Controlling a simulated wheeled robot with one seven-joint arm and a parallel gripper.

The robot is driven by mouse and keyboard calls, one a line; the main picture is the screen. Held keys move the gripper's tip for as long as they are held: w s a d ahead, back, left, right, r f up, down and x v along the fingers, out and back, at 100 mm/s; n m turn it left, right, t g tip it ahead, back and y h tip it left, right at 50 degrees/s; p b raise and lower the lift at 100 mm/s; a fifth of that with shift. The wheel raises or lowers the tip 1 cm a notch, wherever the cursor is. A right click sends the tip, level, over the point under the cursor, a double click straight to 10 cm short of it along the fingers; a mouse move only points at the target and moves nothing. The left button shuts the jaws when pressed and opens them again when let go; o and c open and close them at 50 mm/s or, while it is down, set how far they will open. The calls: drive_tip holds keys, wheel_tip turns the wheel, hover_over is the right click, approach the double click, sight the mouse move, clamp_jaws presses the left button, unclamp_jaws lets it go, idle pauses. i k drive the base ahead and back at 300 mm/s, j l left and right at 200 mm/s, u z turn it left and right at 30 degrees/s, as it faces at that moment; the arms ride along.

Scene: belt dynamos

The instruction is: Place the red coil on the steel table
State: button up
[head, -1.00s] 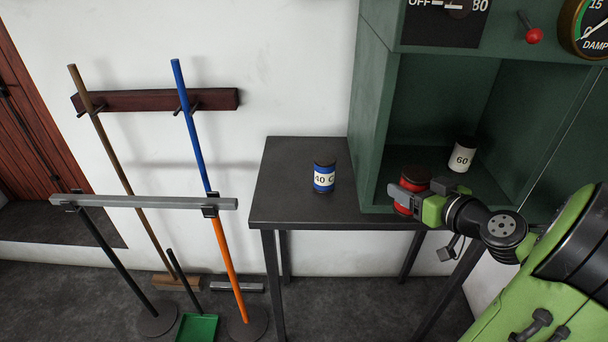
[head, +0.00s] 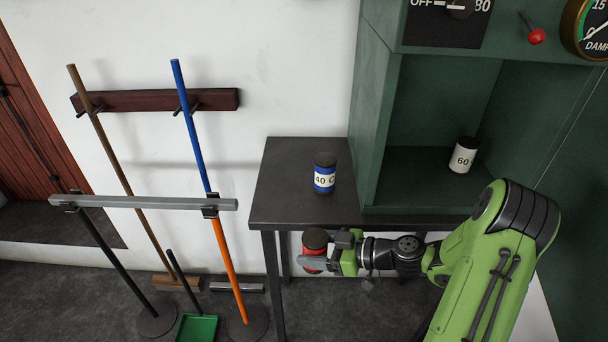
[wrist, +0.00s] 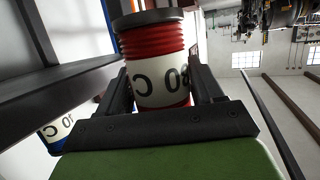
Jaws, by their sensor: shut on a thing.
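The red coil (head: 312,262) has a dark cap and a white label, which shows in the wrist view (wrist: 155,75). My gripper (head: 325,260) is shut on it, with one finger on each side. In the head view it is in front of the front edge of the steel table (head: 275,205), clear of the tabletop. The dark tabletop stands left of and under the green cabinet. A blue coil (head: 324,180) with a white label stands upright on the table, and it also shows at the lower left of the wrist view (wrist: 57,128).
A white coil marked 60 (head: 462,158) stands inside the open green cabinet (head: 372,130).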

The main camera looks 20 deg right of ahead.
sight(293, 195)
drive_tip(key=k+j, duration=0.1)
drive_tip(key=j, duration=1.7)
